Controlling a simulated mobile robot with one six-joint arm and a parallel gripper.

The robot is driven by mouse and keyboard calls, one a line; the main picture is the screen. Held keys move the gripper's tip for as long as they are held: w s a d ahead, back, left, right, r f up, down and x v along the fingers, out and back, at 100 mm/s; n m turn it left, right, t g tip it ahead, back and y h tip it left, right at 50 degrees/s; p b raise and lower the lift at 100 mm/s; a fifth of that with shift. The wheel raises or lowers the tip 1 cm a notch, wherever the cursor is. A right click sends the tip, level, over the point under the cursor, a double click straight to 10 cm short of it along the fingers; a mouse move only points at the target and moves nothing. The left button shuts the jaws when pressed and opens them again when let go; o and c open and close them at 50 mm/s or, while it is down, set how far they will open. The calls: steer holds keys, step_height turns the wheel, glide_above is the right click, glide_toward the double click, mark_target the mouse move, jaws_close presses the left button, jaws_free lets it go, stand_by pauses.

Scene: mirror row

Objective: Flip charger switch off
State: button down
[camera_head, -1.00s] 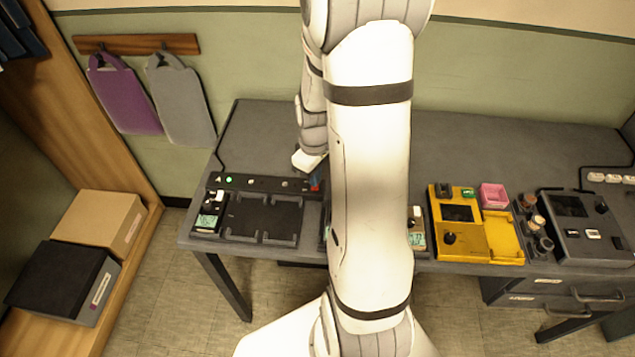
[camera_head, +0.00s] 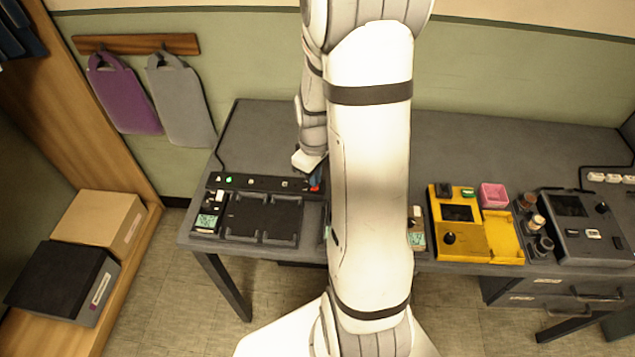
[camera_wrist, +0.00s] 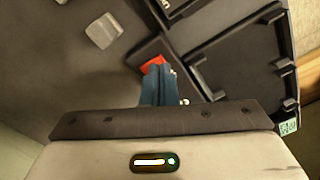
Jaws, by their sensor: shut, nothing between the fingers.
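The charger is a long dark strip (camera_head: 262,184) with a lit green light (camera_head: 229,180) along the back of a black tray on the left part of the desk. A red switch (camera_head: 315,189) sits at the strip's right end. It also shows in the wrist view as a red piece (camera_wrist: 152,63). My gripper (camera_head: 317,176) is over that end. Its blue fingers (camera_wrist: 157,82) are shut and empty, with their tips at the red switch and partly covering it. I cannot tell whether they touch it, nor which way the switch is tipped.
The black tray (camera_head: 264,239) lies in front of the strip, with a small device (camera_head: 210,214) at its left. My arm hides the desk's middle. A yellow unit (camera_head: 462,240) and a dark control box (camera_head: 590,250) stand to the right. The back of the desk (camera_head: 490,145) is clear.

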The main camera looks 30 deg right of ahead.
steer(key=shift+f+b, duration=0.7)
steer(key=shift+f, duration=0.25)
steer(key=shift+r, duration=0.1)
steer(key=shift+r+p, duration=2.6)
steer(key=shift+r, duration=0.95)
steer(key=shift+f, duration=0.1)
steer(key=s+a+r+m+t, duration=0.1)
steer(key=s+a+r+m, duration=0.1)
steer(key=s+a+r, duration=0.3)
steer(key=s+a+r+m+t, duration=0.2)
steer(key=s+a+r, duration=0.4)
steer(key=r, duration=0.6)
steer(key=shift+s+a+r+m, duration=0.2)
steer(key=shift+s+r+m, duration=0.05)
steer(key=shift+s+m, duration=0.4)
